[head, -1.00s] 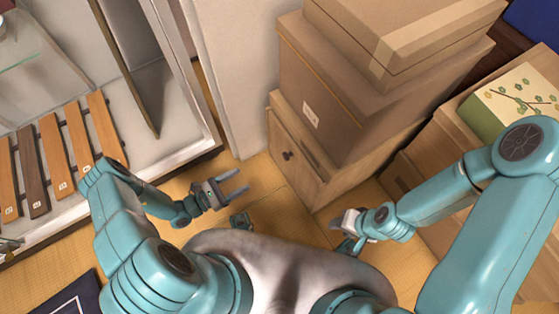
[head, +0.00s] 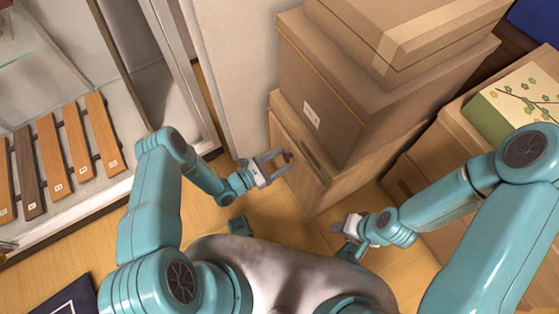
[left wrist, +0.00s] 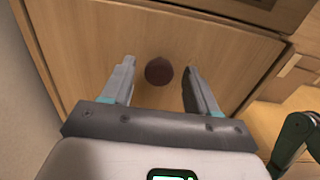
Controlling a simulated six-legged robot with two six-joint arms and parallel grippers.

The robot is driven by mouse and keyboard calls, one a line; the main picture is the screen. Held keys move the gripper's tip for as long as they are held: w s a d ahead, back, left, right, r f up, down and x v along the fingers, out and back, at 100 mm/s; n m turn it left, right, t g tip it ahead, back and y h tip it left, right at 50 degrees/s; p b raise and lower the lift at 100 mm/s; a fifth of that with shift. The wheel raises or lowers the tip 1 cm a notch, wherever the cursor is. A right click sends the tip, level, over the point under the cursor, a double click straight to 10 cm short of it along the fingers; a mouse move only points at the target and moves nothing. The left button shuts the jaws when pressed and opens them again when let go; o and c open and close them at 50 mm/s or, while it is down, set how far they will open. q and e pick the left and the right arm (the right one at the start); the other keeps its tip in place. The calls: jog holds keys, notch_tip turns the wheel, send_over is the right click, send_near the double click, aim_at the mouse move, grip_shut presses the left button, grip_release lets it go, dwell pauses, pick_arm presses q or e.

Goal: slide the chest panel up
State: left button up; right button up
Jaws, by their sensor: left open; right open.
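The chest panel (head: 293,143) is the light wooden front of the small chest at the bottom of the stack, and it looks closed. A dark round knob (left wrist: 159,71) stands on it in the left wrist view. My left gripper (head: 277,162) is open at the panel, with its fingers pointing at the knob. In the left wrist view the knob shows between and just beyond the two fingertips (left wrist: 158,74). I cannot tell whether a finger touches it. My right gripper (head: 342,225) is open and empty, low in front of the chest's right side.
Brown boxes (head: 330,85) are stacked on the chest. A pale wall post (head: 240,75) stands close to its left. A shelf with wooden tags (head: 100,133) is at the left. A flowered box (head: 520,100) sits on wooden drawers at the right. Tatami floor (head: 265,210) is clear before the chest.

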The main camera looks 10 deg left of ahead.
pick_arm(q)
grip_shut()
notch_tip(320, 180, up, 28)
jog(key=p, duration=2.2)
jog(key=shift+f, duration=0.15)
grip_release()
jog(key=v, duration=1.6)
